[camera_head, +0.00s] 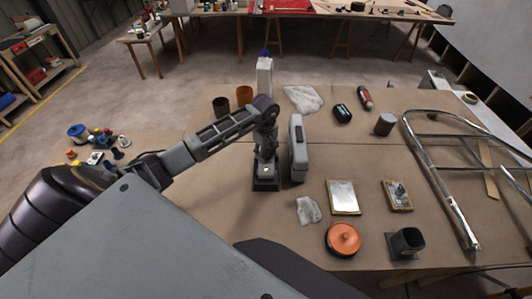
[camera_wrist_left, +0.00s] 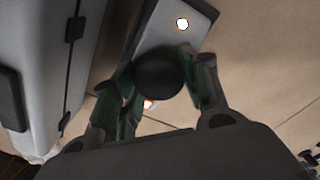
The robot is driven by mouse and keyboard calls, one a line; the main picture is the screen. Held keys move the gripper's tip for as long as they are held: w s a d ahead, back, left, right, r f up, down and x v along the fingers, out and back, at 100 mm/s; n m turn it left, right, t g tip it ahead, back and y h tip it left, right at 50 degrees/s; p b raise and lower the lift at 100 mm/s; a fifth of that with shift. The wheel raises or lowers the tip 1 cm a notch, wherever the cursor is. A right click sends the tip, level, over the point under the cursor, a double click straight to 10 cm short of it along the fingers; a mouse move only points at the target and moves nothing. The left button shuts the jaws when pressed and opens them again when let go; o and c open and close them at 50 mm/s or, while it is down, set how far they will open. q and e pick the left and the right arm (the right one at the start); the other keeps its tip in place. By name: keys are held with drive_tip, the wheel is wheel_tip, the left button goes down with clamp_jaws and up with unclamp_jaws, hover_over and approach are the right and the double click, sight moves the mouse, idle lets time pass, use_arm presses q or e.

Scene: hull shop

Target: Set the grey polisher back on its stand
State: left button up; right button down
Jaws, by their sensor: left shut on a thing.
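My left gripper (camera_head: 265,153) points down near the middle of the table and is shut on a dark round knob (camera_wrist_left: 160,72). The knob appears to belong to the grey polisher (camera_head: 266,176), a small grey block with a dark front and a bright spot on top. Its grey top also shows in the left wrist view (camera_wrist_left: 160,32). The fingers hide part of it, and I cannot tell whether it touches the table. A black square-mouthed holder on a flat base, probably the stand (camera_head: 407,241), is at the front right and looks empty. My right gripper is not in view.
A grey case (camera_head: 298,148) stands close right of the gripper. A white bottle (camera_head: 265,78) and brown cups (camera_head: 244,95) stand behind. A tubular metal frame (camera_head: 433,170) is at right.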

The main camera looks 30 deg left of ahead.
use_arm(q)
drive_tip(key=shift+f+b, duration=0.45)
idle(1.1)
drive_tip(key=o, duration=0.8)
drive_tip(key=shift+s+r+p, duration=0.1)
drive_tip(key=shift+r+p, duration=2)
drive_tip(key=shift+r, duration=3.4)
drive_tip(key=shift+s+d+f, duration=0.1)
drive_tip(key=shift+d, duration=0.05)
